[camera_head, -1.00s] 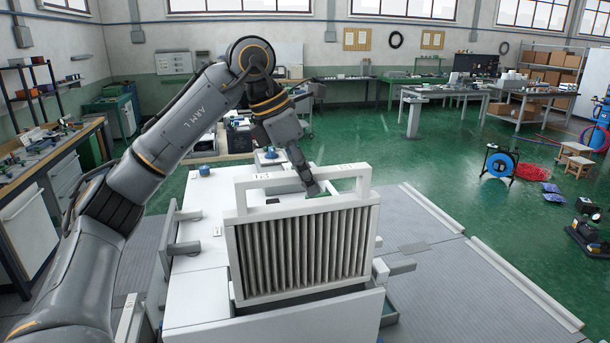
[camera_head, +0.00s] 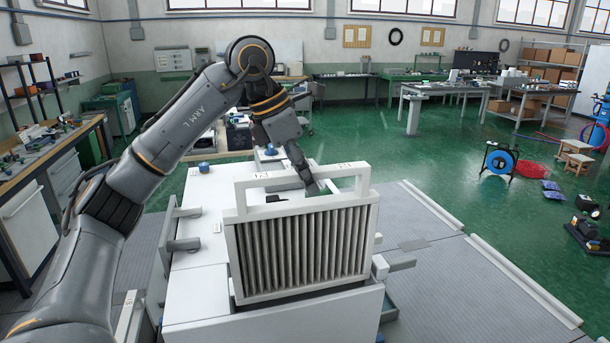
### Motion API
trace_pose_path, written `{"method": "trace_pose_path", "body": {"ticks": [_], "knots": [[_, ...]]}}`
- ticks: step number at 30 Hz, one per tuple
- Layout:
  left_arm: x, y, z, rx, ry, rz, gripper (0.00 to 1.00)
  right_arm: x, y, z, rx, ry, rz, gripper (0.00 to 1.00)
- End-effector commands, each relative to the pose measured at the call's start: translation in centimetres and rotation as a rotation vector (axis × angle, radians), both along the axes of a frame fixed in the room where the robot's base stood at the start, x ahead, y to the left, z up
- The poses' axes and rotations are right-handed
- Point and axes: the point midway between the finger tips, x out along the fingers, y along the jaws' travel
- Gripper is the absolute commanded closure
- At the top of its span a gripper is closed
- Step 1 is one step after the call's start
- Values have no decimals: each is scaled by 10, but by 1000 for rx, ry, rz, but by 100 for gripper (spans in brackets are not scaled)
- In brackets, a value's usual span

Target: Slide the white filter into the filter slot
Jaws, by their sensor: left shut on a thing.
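The white filter (camera_head: 304,248) is a framed panel with grey vertical pleats and a white handle on top. It stands upright over the white box (camera_head: 193,262) in the middle of the view. My left gripper (camera_head: 311,188) is shut on the filter's handle, reaching in from behind, with its fingertips partly hidden by the handle bar. The filter's lower edge is at the box's top behind the front panel (camera_head: 280,322). The slot is hidden by the filter and panel, so I cannot tell how deep the filter sits. My right gripper is not in view.
Short bars stick out at the box's left (camera_head: 183,245) and right (camera_head: 398,263) sides. A blue knob (camera_head: 204,167) is on the box's back left. A workbench (camera_head: 55,160) stands at the left.

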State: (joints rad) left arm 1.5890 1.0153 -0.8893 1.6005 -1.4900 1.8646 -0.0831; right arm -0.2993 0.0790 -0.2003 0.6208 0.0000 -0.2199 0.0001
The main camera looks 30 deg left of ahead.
Motion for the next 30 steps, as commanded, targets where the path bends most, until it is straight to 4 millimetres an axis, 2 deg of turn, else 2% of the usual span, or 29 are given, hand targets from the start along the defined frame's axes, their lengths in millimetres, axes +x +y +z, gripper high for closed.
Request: {"method": "trace_pose_path", "body": {"ticks": [22, 30], "knots": [[0, 0, -23, -1, -2, 0, 100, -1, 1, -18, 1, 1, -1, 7], [0, 0, -25, -1, -2, 0, 100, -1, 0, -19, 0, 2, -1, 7]]}}
